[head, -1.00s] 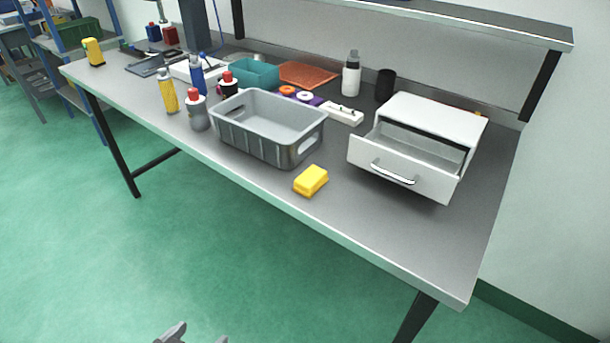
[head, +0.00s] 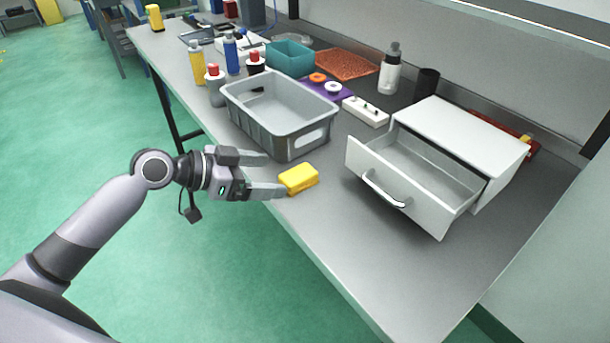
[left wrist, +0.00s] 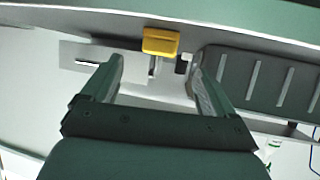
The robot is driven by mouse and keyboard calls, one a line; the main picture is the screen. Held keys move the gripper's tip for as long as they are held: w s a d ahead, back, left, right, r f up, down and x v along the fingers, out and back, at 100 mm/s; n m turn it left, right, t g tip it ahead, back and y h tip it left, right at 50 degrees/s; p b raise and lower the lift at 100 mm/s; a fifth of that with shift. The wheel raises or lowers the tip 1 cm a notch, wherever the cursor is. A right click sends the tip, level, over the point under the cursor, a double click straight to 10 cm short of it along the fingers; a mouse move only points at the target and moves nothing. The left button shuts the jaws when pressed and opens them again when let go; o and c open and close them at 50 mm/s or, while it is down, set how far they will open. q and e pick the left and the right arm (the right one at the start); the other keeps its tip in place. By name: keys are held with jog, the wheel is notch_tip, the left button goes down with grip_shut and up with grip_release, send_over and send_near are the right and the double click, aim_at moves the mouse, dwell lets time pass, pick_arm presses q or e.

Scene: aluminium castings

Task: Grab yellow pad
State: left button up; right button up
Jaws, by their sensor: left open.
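The yellow pad (head: 299,179) lies on the grey tabletop near its front edge, between the grey bin and the open drawer. My left gripper (head: 276,172) is open and empty, its fingers pointing at the pad from the left. One fingertip comes close to the pad's left side in the head view; I cannot tell whether it touches. In the left wrist view the pad (left wrist: 161,41) shows beyond and between the two spread fingertips (left wrist: 157,75). My right gripper is not in view.
The grey bin (head: 262,128) stands just behind the left gripper. A white drawer unit (head: 460,138) with its drawer pulled out stands to the right. Several bottles (head: 215,85) stand left of the bin. The tabletop in front of the drawer (head: 340,235) is clear.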

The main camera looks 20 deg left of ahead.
aim_at(295, 175)
pick_arm(q)
jog(key=shift+p+x, duration=0.7)
jog(key=shift+x, duration=2.5)
jog(key=shift+w+r, duration=0.1)
jog(key=shift+r, duration=0.05)
jog(key=c, duration=1.2)
